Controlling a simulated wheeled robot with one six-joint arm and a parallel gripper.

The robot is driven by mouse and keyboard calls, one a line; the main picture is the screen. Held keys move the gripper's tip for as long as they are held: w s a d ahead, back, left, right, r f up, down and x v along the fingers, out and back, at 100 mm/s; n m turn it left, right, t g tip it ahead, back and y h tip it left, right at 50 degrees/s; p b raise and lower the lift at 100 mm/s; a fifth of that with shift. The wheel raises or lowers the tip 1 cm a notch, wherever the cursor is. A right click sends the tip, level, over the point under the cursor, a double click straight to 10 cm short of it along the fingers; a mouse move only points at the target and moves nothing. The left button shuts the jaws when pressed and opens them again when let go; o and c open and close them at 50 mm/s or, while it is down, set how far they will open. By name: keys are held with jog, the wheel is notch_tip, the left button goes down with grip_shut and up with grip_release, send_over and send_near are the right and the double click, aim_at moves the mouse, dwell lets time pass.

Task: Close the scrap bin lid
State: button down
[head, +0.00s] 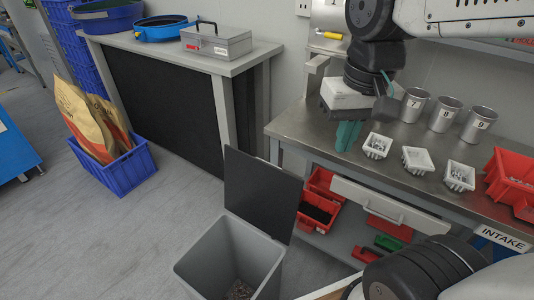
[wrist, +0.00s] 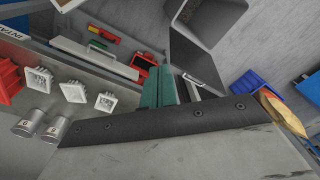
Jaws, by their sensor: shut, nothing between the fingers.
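The scrap bin (head: 212,262) is a grey square bin on the floor, left of the steel workbench. Its dark lid (head: 262,190) is open, standing up from the bin's far right edge. Some scraps (head: 240,290) lie at the bottom of the bin. My gripper (head: 347,136) has teal fingers, is shut and empty, and points down by the bench's left end, above and to the right of the lid, apart from it. In the wrist view the fingers (wrist: 158,88) appear left of the lid (wrist: 193,62), with the bin (wrist: 228,18) beyond.
The steel bench (head: 310,128) carries numbered metal cups (head: 445,115), small white trays (head: 417,160) and a red bin (head: 513,178). A drawer (head: 390,205) and red bins (head: 315,214) sit beneath. A blue crate (head: 115,172) holds bags. Floor left of the bin is clear.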

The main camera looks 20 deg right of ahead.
jog(key=w+d+f+m+g+y, duration=0.1)
jog(key=w+f+m, duration=0.5)
jog(key=w, duration=0.8)
jog(key=w+d+f+m+g+y, duration=0.1)
jog(key=w+f+m, duration=0.2)
jog(key=w+f, duration=0.75)
jog(key=a+f, duration=0.4)
jog(key=f, duration=0.2)
jog(key=shift+s+a+f, duration=0.15)
jog(key=shift+a+f, duration=0.1)
jog(key=shift+a, duration=0.1)
